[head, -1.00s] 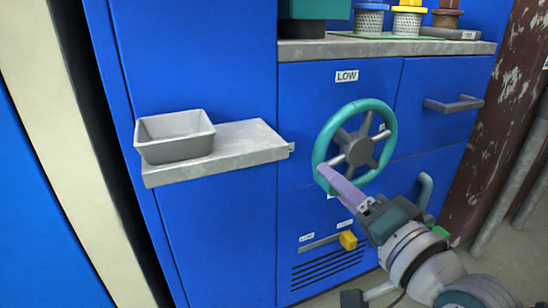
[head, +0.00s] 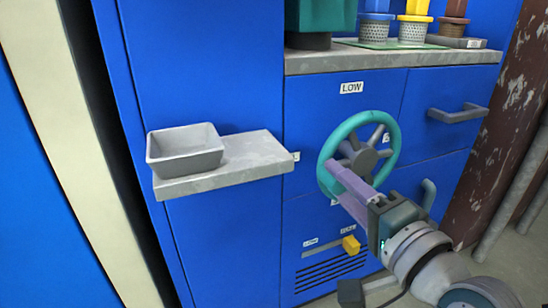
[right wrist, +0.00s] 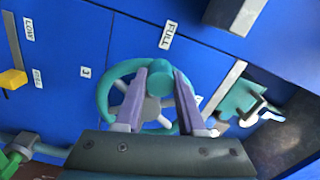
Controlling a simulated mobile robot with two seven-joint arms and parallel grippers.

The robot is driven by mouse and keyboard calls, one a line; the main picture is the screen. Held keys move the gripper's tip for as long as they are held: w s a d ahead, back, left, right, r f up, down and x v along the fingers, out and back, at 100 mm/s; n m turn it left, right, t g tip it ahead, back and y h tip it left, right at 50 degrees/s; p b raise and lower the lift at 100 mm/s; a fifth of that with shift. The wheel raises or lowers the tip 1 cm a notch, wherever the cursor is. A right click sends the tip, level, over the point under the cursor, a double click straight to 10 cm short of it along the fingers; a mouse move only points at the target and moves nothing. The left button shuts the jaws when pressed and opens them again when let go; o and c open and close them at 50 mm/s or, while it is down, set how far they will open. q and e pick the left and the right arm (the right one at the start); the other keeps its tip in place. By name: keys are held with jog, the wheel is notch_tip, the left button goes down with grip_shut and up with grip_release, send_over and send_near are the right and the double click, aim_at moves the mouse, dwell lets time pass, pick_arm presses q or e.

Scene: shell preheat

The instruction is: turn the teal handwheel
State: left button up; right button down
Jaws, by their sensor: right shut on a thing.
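A FULL label (right wrist: 169,35) shows beside the wheel there. My left gripper is not in view.
A grey shelf (head: 262,150) with a grey tray (head: 160,162) juts out left of the wheel. A grey drawer handle (head: 458,114) sticks out to the right. A yellow slider (head: 351,244) is below. A counter (head: 400,58) above holds several items.

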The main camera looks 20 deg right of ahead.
jog(key=shift+r, duration=0.15)
jog(key=c, duration=0.5)
grip_release()
jog(key=s+p, duration=0.3)
jog(key=s, duration=0.7)
jog(key=shift+d, duration=0.4)
jog(key=shift+w, duration=0.1)
